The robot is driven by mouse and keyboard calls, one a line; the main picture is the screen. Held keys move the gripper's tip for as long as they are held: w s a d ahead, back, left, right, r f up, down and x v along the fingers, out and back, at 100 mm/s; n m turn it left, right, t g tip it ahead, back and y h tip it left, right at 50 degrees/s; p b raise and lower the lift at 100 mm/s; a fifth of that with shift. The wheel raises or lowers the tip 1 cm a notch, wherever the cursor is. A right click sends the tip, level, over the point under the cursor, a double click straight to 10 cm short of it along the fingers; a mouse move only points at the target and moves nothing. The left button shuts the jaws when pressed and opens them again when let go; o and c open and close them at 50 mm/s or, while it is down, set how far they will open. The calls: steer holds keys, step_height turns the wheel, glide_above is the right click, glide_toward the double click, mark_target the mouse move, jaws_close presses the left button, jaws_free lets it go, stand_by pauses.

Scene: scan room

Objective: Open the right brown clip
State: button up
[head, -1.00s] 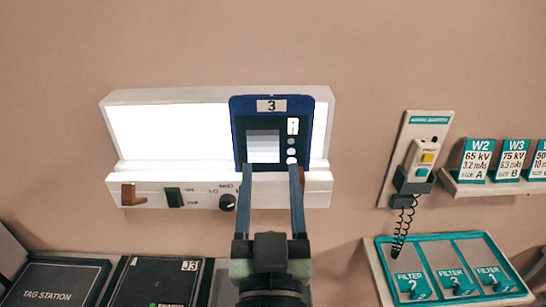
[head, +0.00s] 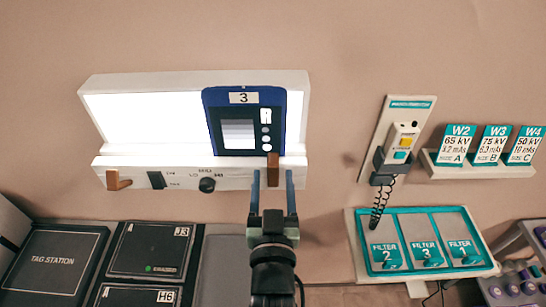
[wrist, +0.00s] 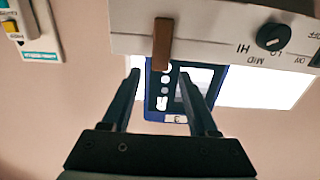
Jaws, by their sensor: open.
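The right brown clip (head: 273,168) is a narrow upright bar on the front of the white light box (head: 230,180). It overlaps the lower edge of the blue cassette marked 3 (head: 212,110). My gripper (head: 272,176) is open, and the clip shows between its two fingers in the head view. In the wrist view the clip (wrist: 162,45) stands just beyond the fingertips, roughly centred between them; I cannot tell whether they touch it. The left brown clip (head: 118,180) on the same front is turned sideways.
A black knob (head: 207,185) and a switch (head: 157,180) sit left of the gripper on the box front. A wall-mounted hand switch with a coiled cord (head: 400,145) hangs to the right. Filter panel (head: 350,225) and dark plates (head: 150,250) lie below.

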mark_target(273, 168)
steer(key=shift+w+p, duration=0.5)
steer(key=shift+w, duration=1.75)
jaws_close()
